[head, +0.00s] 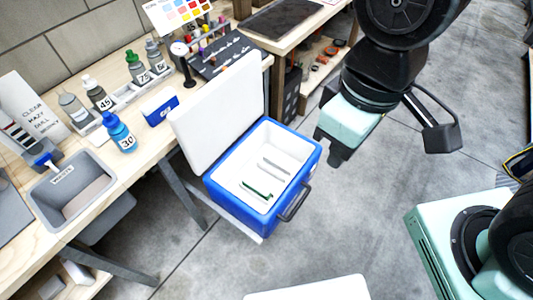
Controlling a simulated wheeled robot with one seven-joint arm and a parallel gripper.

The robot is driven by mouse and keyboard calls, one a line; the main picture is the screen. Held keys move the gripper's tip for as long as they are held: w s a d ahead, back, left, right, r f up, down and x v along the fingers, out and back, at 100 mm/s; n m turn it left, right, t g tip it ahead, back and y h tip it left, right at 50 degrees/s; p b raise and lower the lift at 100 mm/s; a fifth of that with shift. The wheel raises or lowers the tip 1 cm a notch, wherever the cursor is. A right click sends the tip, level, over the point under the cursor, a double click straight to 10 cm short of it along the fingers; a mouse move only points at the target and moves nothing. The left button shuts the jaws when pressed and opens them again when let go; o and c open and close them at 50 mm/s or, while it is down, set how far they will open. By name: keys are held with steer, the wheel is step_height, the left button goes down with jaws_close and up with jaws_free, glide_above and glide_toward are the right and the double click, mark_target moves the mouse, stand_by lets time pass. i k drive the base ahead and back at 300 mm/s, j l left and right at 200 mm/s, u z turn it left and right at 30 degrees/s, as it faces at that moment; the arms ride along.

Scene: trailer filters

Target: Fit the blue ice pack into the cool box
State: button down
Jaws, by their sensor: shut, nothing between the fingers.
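The cool box (229,196) is blue with a white inside and stands on a low shelf beside the bench. Its white lid (218,112) is open and tilted back. On its white floor are pale slot-like marks and one dark green strip (257,190). A small blue block with a pale top (161,113) sits at the bench edge, left of the lid; it looks like the ice pack, but I cannot be sure. My gripper (334,157) points down over the floor, right of the cool box and apart from it. It is shut and empty.
A blue bottle marked 30 (119,134) stands near the block. Several bottles stand in a tray (128,102) behind it. A grey sink (72,190) is at the bench's left. The cool box handle (294,204) sticks out in front. The concrete floor in front is mostly clear.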

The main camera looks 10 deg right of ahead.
mark_target(282, 158)
steer(key=i+j+u, duration=0.15)
steer(key=i+j, duration=0.15)
steer(key=j, duration=0.25)
steer(key=i+j+u, duration=0.1)
steer(key=i+j, duration=0.2)
steer(key=j, duration=0.2)
steer(key=i+j+u, duration=0.15)
steer(key=i+j, duration=0.2)
steer(key=j, duration=0.1)
